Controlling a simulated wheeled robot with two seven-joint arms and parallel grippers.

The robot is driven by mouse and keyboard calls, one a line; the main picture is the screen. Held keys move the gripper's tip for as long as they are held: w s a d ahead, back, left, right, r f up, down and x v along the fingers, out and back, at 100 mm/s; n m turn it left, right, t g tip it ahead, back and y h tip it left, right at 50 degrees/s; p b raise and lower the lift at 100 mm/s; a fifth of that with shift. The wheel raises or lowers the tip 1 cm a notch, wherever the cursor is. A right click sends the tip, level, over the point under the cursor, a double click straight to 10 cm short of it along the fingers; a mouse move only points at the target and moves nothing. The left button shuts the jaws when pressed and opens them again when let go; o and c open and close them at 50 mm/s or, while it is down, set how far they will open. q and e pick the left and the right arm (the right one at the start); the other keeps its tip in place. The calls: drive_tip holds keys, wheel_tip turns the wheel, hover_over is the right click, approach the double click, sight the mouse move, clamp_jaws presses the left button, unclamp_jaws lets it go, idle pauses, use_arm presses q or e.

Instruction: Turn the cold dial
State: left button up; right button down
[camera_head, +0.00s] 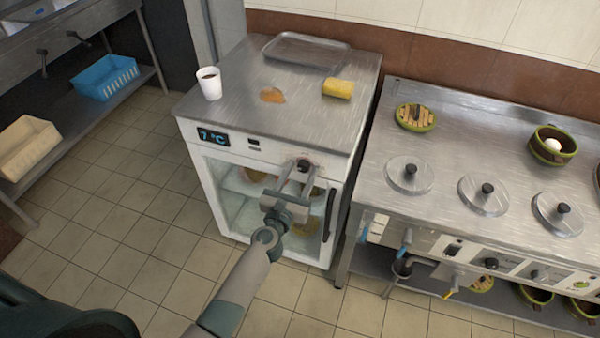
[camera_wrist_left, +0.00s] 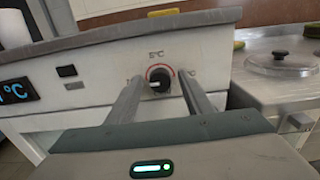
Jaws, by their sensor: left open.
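The cold dial (camera_head: 303,165) is a small black knob on the white front panel of the glass-door fridge (camera_head: 215,189). In the left wrist view the dial (camera_wrist_left: 159,79) sits between the two finger ends, with a red arc around its top and temperature marks by it. My left gripper (camera_head: 294,179) is in front of the dial, its fingers pointing at the panel. The fingers (camera_wrist_left: 155,97) are open, one on each side of the dial, with gaps. The display (camera_head: 213,137) at the panel's left reads about 7 °C. My right gripper is not in view.
The fridge top holds a white cup (camera_head: 209,83), a tray (camera_head: 306,52), a yellow sponge (camera_head: 338,89) and an orange-brown spill (camera_head: 272,95). A steel cooking counter (camera_head: 450,140) with lidded wells stands at right. A blue basket (camera_head: 105,77) is on the left shelf.

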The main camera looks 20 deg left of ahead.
use_arm(q)
drive_tip(key=c, duration=0.9)
drive_tip(key=shift+c, duration=0.7)
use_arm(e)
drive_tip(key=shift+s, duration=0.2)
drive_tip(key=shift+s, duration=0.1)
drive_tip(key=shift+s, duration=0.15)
